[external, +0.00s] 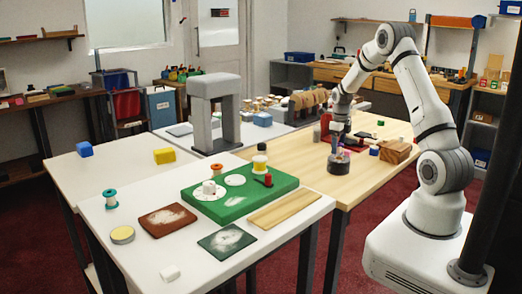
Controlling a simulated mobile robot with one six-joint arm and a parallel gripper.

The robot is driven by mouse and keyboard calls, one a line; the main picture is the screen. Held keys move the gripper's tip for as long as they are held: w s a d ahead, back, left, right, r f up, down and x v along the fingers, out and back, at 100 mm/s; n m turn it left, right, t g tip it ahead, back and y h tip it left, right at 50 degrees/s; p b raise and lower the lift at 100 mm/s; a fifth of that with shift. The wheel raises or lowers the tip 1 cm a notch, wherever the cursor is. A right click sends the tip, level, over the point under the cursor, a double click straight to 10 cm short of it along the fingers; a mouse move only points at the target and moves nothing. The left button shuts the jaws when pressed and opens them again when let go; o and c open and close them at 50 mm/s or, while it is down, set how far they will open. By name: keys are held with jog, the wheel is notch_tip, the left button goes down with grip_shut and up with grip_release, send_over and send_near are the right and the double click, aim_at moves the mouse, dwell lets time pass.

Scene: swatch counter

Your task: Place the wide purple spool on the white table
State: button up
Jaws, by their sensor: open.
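My arm reaches over the light wooden table (300,152), and my gripper (338,148) points down there, open. Right below and between its fingers is a small, wide, dark round thing (339,168) with a purple tint near its top. It looks like the purple spool, but the fingers partly cover it, and I cannot tell whether they touch it. The near white table (215,262) stands at the front left, against the wooden table. A second white table top (120,172) lies behind it on the left.
The near white table carries a green board (240,196) with spools, a brown mat (168,219), a dark green mat (227,240), a wooden plank (285,210) and a yellow-topped tin (122,235). A grey arch (214,105) stands behind. A wooden block (394,152) sits right of my gripper.

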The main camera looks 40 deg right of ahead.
jog(key=c, duration=1.1)
notch_tip(320, 180, up, 10)
jog(key=shift+r, duration=0.1)
jog(key=a+f+n, duration=0.1)
jog(key=a+n, duration=0.6)
jog(key=n, duration=0.1)
jog(key=a+f+n, duration=0.2)
jog(key=a+n, duration=0.5)
jog(key=n, duration=0.2)
jog(key=w+a+f+n, duration=0.1)
jog(key=a+n, duration=0.5)
jog(key=n, duration=0.2)
jog(key=shift+a+f, duration=0.25)
jog(key=shift+a, duration=0.15)
jog(key=a+n, duration=0.1)
jog(key=n, duration=0.1)
jog(key=s+a+n, duration=0.1)
jog(key=a+n, duration=0.1)
jog(key=n, duration=0.1)
jog(key=a+f+n, duration=0.1)
jog(key=a+n, duration=0.1)
jog(key=shift+s+a+n, duration=0.1)
jog(key=shift+s+n, duration=0.05)
jog(key=shift+n, duration=0.15)
jog(key=shift+s+a+f+n, duration=0.2)
jog(key=shift+a+n, duration=0.3)
jog(key=shift+n, duration=0.3)
